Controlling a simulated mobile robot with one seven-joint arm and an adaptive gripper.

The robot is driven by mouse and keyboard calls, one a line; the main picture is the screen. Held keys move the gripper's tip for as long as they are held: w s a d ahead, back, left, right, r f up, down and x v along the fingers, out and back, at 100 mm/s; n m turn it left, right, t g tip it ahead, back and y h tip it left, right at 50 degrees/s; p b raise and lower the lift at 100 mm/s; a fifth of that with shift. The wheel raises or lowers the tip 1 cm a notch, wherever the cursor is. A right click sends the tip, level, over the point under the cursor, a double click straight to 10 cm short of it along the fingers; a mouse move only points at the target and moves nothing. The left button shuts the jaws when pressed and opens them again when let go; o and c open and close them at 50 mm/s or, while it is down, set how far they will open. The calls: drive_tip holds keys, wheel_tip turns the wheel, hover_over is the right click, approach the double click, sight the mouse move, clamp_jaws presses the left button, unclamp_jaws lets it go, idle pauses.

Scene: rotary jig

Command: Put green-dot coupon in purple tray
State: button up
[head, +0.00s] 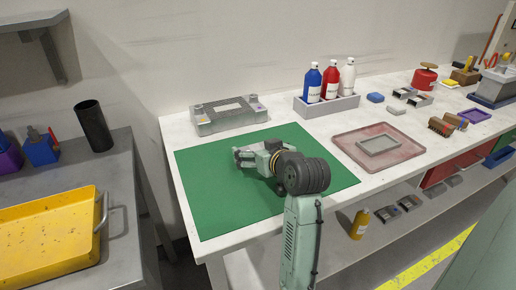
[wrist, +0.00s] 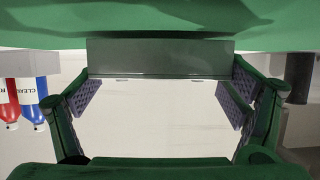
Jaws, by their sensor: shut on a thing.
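My gripper (head: 243,157) is low over the green mat (head: 215,195), its fingers pointing left in the head view. In the wrist view, my gripper (wrist: 160,90) is shut on a flat dark grey plate (wrist: 160,58), which spans the gap between the two purple-padded fingers. The plate may be the coupon; no green dot shows on the face in view. In the head view the plate cannot be made out clearly among the fingers. A small purple tray (head: 475,116) lies at the far right of the bench, well away from my gripper.
A grey slotted block (head: 228,115) stands behind the mat. A bottle rack (head: 330,105) stands at the back. A reddish tray (head: 345,142) with a grey frame (head: 380,145) lies right of the mat. Brown blocks (head: 441,126) and other small items lie near the purple tray.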

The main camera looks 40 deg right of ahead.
drive_tip(key=shift+f, duration=0.2)
drive_tip(key=shift+f+b, duration=0.45)
drive_tip(key=shift+f, duration=0.2)
drive_tip(key=o, duration=1)
drive_tip(key=shift+s+f, duration=0.1)
drive_tip(key=shift+f, duration=0.05)
drive_tip(key=shift+r, duration=0.25)
drive_tip(key=v, duration=0.6)
drive_tip(key=r+b+v, duration=0.1)
drive_tip(key=v, duration=0.5)
drive_tip(key=shift+r, duration=0.1)
